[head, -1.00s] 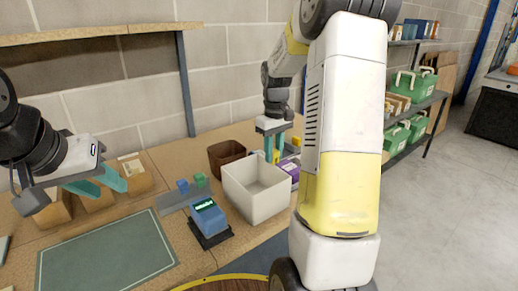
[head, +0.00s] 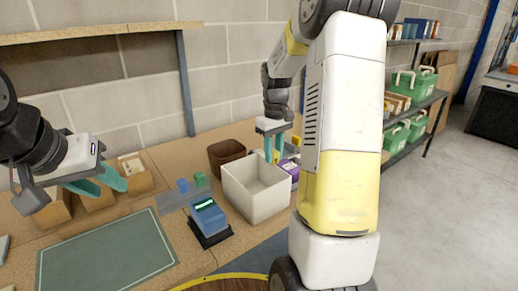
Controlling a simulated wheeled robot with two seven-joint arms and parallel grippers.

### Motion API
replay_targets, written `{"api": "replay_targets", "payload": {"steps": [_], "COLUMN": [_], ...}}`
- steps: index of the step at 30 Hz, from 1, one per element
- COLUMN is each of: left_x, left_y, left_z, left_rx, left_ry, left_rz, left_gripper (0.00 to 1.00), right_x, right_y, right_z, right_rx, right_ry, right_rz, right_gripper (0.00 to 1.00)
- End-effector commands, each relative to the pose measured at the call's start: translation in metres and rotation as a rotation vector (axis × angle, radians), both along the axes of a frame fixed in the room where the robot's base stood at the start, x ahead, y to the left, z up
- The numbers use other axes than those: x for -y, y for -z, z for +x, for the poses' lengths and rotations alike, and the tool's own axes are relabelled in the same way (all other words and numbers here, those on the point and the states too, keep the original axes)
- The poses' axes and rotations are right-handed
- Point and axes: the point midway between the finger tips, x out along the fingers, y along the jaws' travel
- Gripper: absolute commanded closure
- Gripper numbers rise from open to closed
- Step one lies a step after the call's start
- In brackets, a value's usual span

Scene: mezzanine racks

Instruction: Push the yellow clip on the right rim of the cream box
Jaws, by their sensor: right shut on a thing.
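The cream box (head: 256,207) stands open on the bench, left of my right arm. My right gripper (head: 274,162) is at the box's far right rim, fingers pointing down and close together. It is shut on the yellow clip (head: 277,157), a small yellow patch mostly hidden by the fingers. My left gripper (head: 110,191) is open and empty above the left part of the bench, apart from the box.
A brown bin (head: 226,154) stands behind the box, and a purple carton (head: 290,169) lies to its right. A blue device (head: 208,217) stands at its left. Cardboard boxes (head: 135,175) stand near my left gripper. My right arm hides the bench's right side.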

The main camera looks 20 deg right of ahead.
Motion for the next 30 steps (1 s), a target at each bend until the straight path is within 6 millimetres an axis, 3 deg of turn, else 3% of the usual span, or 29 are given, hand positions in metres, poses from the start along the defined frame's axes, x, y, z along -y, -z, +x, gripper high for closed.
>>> {"api": "replay_targets", "payload": {"steps": [30], "left_x": [0.000], "left_y": [0.000], "left_z": [0.000], "left_rx": [0.000], "left_ry": [0.000], "left_rz": [0.000], "left_gripper": [0.64], "right_x": [0.000], "right_y": [0.015], "right_z": [0.000], "right_rx": [-0.001], "right_ry": [0.001], "right_rz": [0.000], "right_gripper": [1.00]}}
